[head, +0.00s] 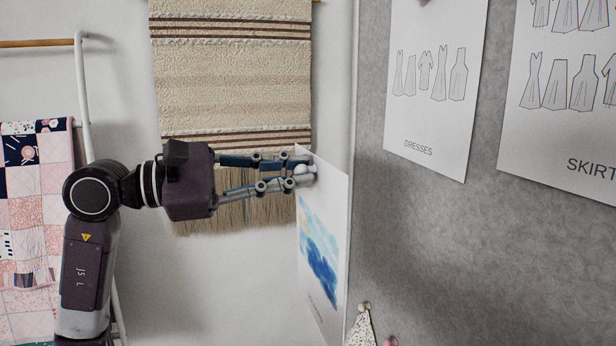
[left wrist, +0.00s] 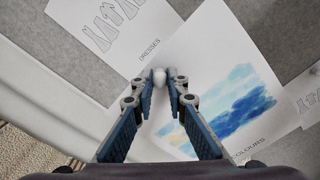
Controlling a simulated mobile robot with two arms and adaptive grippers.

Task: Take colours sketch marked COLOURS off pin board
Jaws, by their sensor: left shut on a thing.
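The colours sketch (head: 322,250) is a white sheet with a blue and yellow watercolour patch, seen at a steep slant beside the left edge of the grey pin board (head: 420,240). In the left wrist view, the sketch (left wrist: 225,95) shows the word COLOURS along its lower edge. My left gripper (head: 303,172) is shut at the sketch's top edge, its tips around a white round knob (left wrist: 158,77). I cannot tell whether the sheet touches the board. My right gripper is not in view.
A DRESSES sheet (head: 433,80) and a SKIRTS sheet (head: 565,100) hang on the board to the right. A woven hanging (head: 232,80) is on the wall behind my gripper. A patchwork quilt (head: 35,220) hangs on a rack at the left. Small knobs (head: 365,307) sit low on the board.

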